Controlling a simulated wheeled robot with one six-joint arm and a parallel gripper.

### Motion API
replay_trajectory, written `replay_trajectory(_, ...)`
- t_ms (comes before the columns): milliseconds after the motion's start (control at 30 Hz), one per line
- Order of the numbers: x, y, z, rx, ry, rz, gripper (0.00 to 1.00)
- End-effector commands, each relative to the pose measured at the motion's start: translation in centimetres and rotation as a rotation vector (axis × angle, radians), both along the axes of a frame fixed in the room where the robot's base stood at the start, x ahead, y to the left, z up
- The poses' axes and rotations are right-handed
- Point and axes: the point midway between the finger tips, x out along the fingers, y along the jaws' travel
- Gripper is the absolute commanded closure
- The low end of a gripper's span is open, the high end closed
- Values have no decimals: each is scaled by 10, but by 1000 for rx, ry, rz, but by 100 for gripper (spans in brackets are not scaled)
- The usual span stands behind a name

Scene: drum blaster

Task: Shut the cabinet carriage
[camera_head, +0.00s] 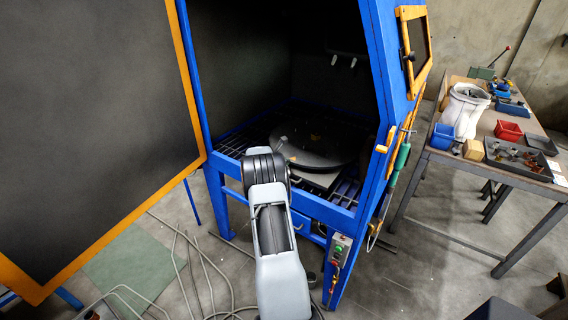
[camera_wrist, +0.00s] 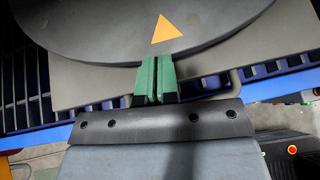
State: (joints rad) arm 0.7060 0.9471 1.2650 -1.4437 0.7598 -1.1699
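The blue cabinet (camera_head: 383,60) stands open, its big dark door (camera_head: 95,110) with an orange edge swung out to the left. Inside, the carriage shows as a dark round turntable (camera_head: 325,146) on a grey plate (camera_head: 318,180), over a slatted floor. In the wrist view the turntable (camera_wrist: 90,25) fills the top, with an orange triangle on it, and the plate (camera_wrist: 205,64) shows below. Contact with the plate cannot be told. In the head view my arm hides the gripper.
A blue front rail (camera_wrist: 280,86) crosses below the slatted floor. A control box with buttons (camera_head: 338,255) is on the cabinet's front right leg. A workbench (camera_head: 470,160) with bins stands at right. Loose cables (camera_head: 190,265) lie on the floor at left.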

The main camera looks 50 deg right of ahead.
Motion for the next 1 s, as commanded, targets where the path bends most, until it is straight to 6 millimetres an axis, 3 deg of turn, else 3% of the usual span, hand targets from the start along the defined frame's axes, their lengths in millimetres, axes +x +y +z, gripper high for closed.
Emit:
replay_trajectory(100,-4,-5,4,-10,-3,-9,100)
replay_trajectory(233,-4,5,4,-10,-3,-9,100)
replay_trajectory(433,1,46,2,-7,-2,1,100)
replay_trajectory(700,3,94,33,-7,-3,-1,100)
replay_trajectory(1000,3,123,49,-5,-1,-4,100)
